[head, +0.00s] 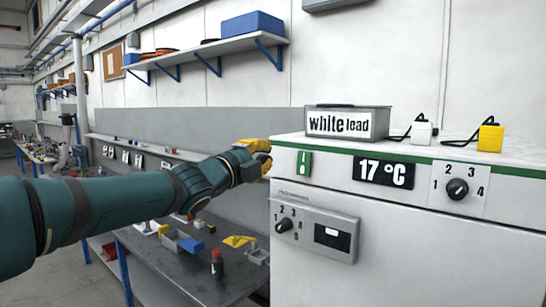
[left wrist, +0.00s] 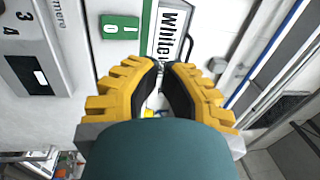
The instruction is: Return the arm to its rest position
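My left arm (head: 125,203) reaches in from the left in the head view, nearly straight and raised above the workbench. My left gripper (head: 263,157), with yellow fingers, is at the left front edge of the white cabinet, just left of the green switch plate (head: 304,163). I cannot tell whether it touches the cabinet. In the left wrist view, the fingertips of the gripper (left wrist: 164,66) are close together with a narrow gap, and no held object shows. How far they are open is unclear. My right gripper is not in view.
The white cabinet (head: 390,238) fills the right side. A "white lead" box (head: 347,122), a white plug (head: 421,132) and a yellow plug (head: 490,137) are on it. The workbench (head: 180,262) below my arm holds a bottle (head: 217,265) and small parts. A shelf (head: 205,50) hangs above.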

